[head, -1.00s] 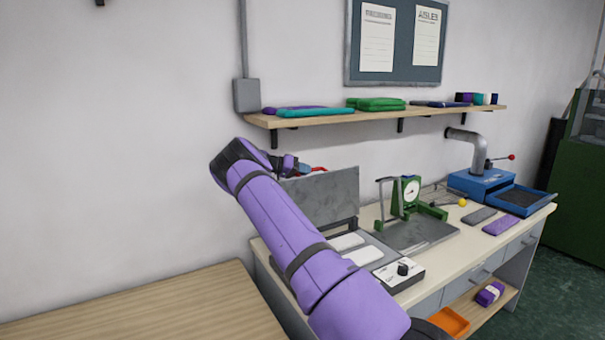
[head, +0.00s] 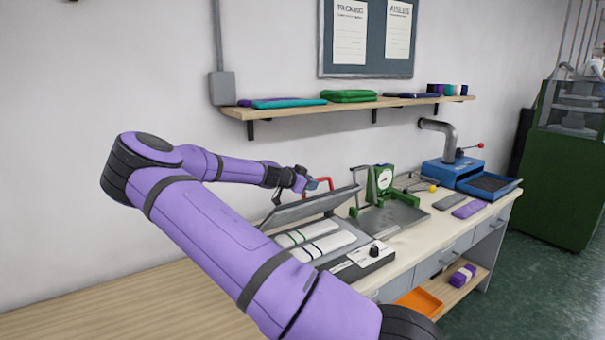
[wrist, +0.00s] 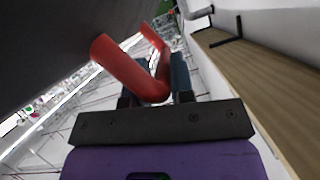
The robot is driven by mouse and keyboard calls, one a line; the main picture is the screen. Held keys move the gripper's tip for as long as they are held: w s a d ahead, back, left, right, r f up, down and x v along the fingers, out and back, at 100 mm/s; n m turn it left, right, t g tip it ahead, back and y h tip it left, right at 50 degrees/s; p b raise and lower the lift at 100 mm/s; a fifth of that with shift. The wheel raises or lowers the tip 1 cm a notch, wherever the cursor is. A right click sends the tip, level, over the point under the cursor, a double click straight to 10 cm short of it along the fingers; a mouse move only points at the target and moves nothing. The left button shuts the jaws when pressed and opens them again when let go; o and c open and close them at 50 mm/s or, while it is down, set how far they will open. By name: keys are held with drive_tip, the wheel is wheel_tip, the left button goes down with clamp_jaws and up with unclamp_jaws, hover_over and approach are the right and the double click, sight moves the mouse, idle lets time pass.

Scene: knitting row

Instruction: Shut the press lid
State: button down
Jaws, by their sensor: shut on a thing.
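The press (head: 353,240) stands on the near left part of the workbench, its grey lid (head: 312,207) partly lowered and tilted above the bed. Its red handle (head: 326,182) sits on the lid's upper edge. Two pale flat pieces (head: 318,244) with dark bands lie on the bed under the lid. My gripper (head: 311,184) is at the handle. In the wrist view the red handle (wrist: 128,72) passes between the fingers of my gripper (wrist: 160,75), which is shut on it. The lid's dark surface (wrist: 60,45) fills the upper left there.
A green dial scale (head: 380,182) stands just right of the press, close to the lid. A blue machine (head: 455,172) is farther right. A wooden shelf (head: 290,110) with folded textiles hangs above. A wooden tabletop (head: 120,300) at lower left is clear.

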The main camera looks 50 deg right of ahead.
drive_tip(key=shift+s+a+f+m+t+h, duration=0.25)
drive_tip(key=shift+s+a+f+m+t, duration=0.45)
drive_tip(key=shift+s+f, duration=1.45)
drive_tip(key=shift+s+a+f+m+t+h, duration=0.4)
drive_tip(key=shift+s+f+m, duration=0.65)
drive_tip(key=shift+f, duration=1.95)
drive_tip(key=shift+s+a+f+m+t+h, duration=0.15)
drive_tip(key=shift+s+a+f+m+t, duration=0.4)
drive_tip(key=shift+s+f, duration=1.65)
drive_tip(key=shift+w+d+f, duration=0.2)
drive_tip(key=shift+w+f, duration=0.2)
drive_tip(key=c, duration=1.3)
unclamp_jaws()
drive_tip(key=shift+w+f, duration=0.1)
drive_tip(key=shift+o, duration=1)
drive_tip(key=v, duration=1)
drive_tip(key=shift+a+r, duration=0.2)
drive_tip(key=shift+a, duration=0.1)
